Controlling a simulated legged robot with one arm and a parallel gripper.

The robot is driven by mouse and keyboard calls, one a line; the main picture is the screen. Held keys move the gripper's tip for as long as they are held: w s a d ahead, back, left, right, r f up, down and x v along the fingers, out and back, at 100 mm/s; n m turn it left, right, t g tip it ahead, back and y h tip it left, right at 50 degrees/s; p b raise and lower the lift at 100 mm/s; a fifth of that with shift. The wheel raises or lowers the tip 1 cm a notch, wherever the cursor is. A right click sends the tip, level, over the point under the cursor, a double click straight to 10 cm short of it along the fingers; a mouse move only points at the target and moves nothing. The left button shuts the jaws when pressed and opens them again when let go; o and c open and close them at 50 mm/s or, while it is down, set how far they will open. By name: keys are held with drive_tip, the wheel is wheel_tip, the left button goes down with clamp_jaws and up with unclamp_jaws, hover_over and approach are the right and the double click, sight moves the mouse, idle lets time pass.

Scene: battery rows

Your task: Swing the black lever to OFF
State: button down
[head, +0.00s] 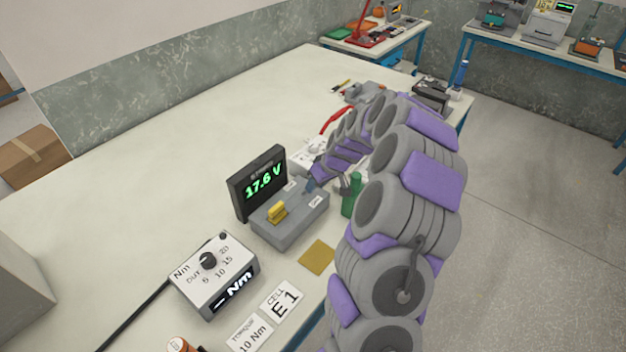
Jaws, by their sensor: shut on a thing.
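My gripper (312,185) is at the back right of a low grey box (285,222), its fingers pointing down at the box top. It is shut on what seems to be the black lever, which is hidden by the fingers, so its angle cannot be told. Small white labels (316,202) lie on the box top near the fingers; their words are too small to read. A yellow handle (277,212) stands on the front left of the same box. A black display (263,184) behind the box's left side reads 17.6 V in green.
A green cylinder (356,194) stands close to the right of the box, beside my arm. A red curved handle (337,120) and a white device (308,152) are behind. A torque dial box (212,274) and cards (283,300) are in front.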

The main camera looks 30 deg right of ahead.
drive_tip(key=shift+s+f, duration=0.25)
idle(0.3)
drive_tip(key=c, duration=0.8)
unclamp_jaws()
drive_tip(key=shift+d, duration=0.2)
drive_tip(key=shift+r, duration=0.1)
drive_tip(key=p+v, duration=0.3)
drive_tip(key=v, duration=1.4)
